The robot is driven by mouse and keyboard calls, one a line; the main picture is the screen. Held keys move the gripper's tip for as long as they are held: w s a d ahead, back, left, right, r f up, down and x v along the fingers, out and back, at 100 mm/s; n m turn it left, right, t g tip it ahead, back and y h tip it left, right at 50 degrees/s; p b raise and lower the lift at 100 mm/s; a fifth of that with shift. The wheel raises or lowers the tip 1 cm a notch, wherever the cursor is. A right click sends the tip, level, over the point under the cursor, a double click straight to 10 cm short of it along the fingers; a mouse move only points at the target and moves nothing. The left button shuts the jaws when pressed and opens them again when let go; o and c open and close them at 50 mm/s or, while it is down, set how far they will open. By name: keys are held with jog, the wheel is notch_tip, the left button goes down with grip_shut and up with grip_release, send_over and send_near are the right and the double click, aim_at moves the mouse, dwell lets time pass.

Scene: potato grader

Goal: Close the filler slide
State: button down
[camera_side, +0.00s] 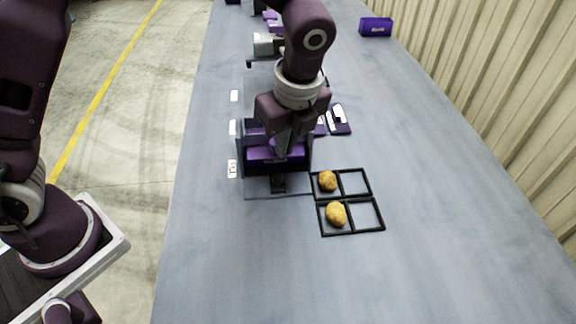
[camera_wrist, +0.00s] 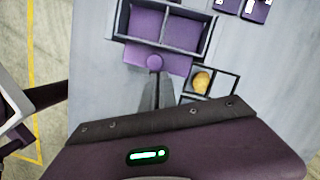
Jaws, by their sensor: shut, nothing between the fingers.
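The filler (camera_wrist: 213,36) is a dark-walled box with two purple-floored compartments in the wrist view. It also shows as a purple unit (camera_side: 245,160) in the side view, partly hidden by my arm. What looks like its slide is a purple plate (camera_wrist: 132,58) with a round knob (camera_wrist: 154,62), sticking out from the box's near side. My gripper (camera_wrist: 156,84) is shut and empty, pointing down, with its fingertips close to the knob; I cannot tell whether they touch. In the side view my gripper (camera_side: 282,150) is in front of the purple unit, and its tips are hard to make out.
A black grid tray (camera_side: 383,217) lies right of the filler, with two potatoes (camera_side: 327,181) (camera_side: 336,213) in its left cells. Small purple-and-white items (camera_side: 340,120) lie behind it. A purple box (camera_side: 376,27) stands far back. The table's right and front are clear.

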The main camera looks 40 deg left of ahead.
jog(key=shift+w+a, duration=0.2)
jog(key=shift+a, duration=0.15)
jog(key=s+d+r+n, duration=0.1)
jog(key=s+d+r, duration=0.1)
jog(key=r, duration=0.4)
jog(key=s+d+r, duration=0.1)
jog(key=d+r, duration=0.2)
jog(key=r, duration=0.3)
jog(key=s+a+r+n+t+h, duration=0.1)
jog(key=s+a+r+n, duration=0.1)
jog(key=s+a+n, duration=0.15)
jog(key=s+a+r+n+t, duration=0.1)
jog(key=s+a+r+n, duration=0.15)
jog(key=a+n, duration=0.2)
jog(key=s+a+f+n+t, duration=0.1)
jog(key=s+a+n, duration=0.3)
jog(key=s+n, duration=0.2)
jog(key=s+a+f+n+t+h, duration=0.1)
jog(key=s+a+n, duration=0.3)
jog(key=s+n, duration=0.2)
jog(key=shift+s+f+n+t, duration=0.3)
jog(key=shift+s+t, duration=0.1)
jog(key=shift+s, duration=0.2)
